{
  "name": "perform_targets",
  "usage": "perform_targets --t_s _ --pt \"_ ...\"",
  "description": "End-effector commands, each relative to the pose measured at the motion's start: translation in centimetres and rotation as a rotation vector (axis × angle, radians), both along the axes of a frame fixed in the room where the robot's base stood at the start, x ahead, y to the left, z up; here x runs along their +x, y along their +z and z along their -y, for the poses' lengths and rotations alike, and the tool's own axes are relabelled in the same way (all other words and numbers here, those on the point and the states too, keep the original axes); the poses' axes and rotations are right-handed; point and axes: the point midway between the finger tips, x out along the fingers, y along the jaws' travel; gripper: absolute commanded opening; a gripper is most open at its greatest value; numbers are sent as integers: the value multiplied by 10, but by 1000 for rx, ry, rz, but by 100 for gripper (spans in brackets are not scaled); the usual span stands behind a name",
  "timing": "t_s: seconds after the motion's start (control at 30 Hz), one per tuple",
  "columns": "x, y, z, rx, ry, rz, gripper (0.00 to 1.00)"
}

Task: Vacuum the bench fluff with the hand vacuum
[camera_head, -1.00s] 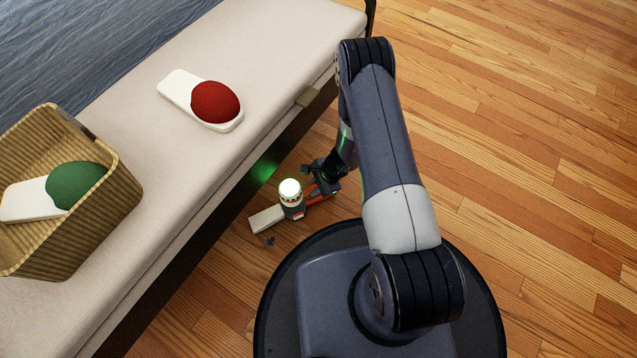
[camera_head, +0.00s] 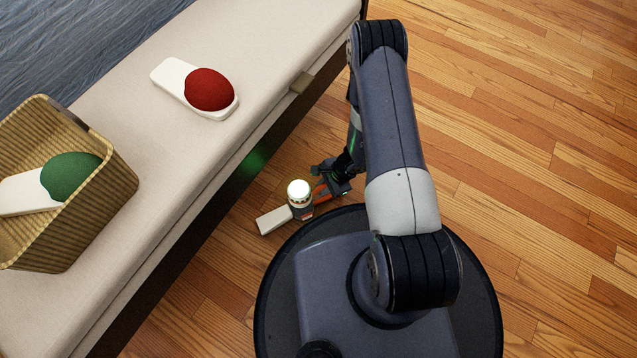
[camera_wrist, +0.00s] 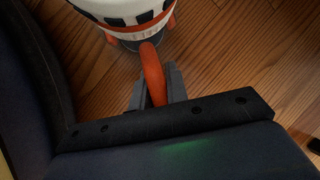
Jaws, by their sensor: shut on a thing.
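The hand vacuum (camera_head: 300,200) has a white and grey body with a glowing white top, a flat pale nozzle (camera_head: 273,220) and an orange handle. My gripper (camera_head: 324,190) is shut on the orange handle and holds the vacuum low over the floor beside the bench (camera_head: 120,110). In the wrist view, the fingers of my gripper (camera_wrist: 157,90) close on either side of the orange handle (camera_wrist: 152,68), with the vacuum's body (camera_wrist: 135,15) at the top. I see no fluff now; it may be hidden under the nozzle or behind my base.
A slipper with a red toe (camera_head: 208,90) lies on the pale bench cushion. A wicker basket (camera_head: 110,195) holding a green-toed slipper (camera_head: 72,175) stands at the bench's left end. The wooden floor (camera_head: 530,150) to the right is clear.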

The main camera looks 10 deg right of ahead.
Motion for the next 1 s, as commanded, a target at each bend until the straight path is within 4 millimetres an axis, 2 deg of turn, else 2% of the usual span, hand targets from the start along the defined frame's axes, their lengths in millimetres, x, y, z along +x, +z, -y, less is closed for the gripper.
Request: perform_targets --t_s 0.2,0.6,1.0 --pt "-10 1 10 2 -2 -1 0" --pt "-10 25 10 2 -1 0 0" --pt "-9 31 10 2 0 0 0"
